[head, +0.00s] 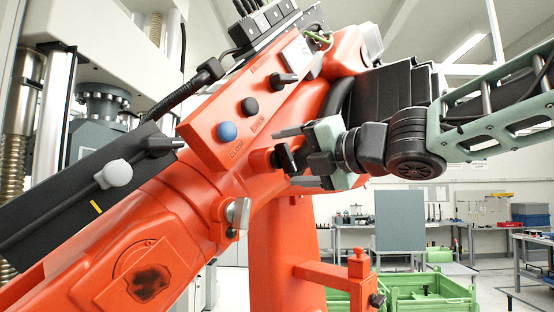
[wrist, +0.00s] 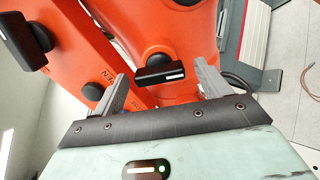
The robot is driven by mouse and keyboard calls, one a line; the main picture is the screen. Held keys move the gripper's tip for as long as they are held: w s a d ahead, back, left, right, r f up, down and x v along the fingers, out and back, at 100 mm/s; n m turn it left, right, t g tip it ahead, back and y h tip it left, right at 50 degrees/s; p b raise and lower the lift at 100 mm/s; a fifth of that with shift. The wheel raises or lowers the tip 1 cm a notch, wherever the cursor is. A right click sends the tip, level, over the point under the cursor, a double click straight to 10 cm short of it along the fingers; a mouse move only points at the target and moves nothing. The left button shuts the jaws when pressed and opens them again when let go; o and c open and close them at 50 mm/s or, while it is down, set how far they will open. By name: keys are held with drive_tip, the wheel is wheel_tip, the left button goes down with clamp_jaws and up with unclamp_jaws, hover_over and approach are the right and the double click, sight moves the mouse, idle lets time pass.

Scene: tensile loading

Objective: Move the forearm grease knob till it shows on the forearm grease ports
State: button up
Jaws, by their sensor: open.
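A black bar-shaped knob with a white stripe (wrist: 160,70), which I take for the forearm grease knob, sticks out of the orange arm on a round stem. In the head view the knob (head: 285,158) is beside my gripper (head: 294,148). In the wrist view my gripper (wrist: 161,76) is open, and the knob appears between its two grey fingertips, with a gap on each side. I cannot tell whether the fingers reach around it. I cannot read any grease port marks beside the knob.
An orange panel nearby carries a blue button (head: 227,131), a black button (head: 250,106) and another bar knob (head: 284,79). A black rail with a pale round knob (head: 115,174) and a silver knob (head: 238,213) are lower left. Green crates (head: 430,290) stand on the floor.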

drive_tip(key=shift+w+a, duration=0.1)
drive_tip(key=c, duration=1)
drive_tip(key=shift+m, duration=0.3)
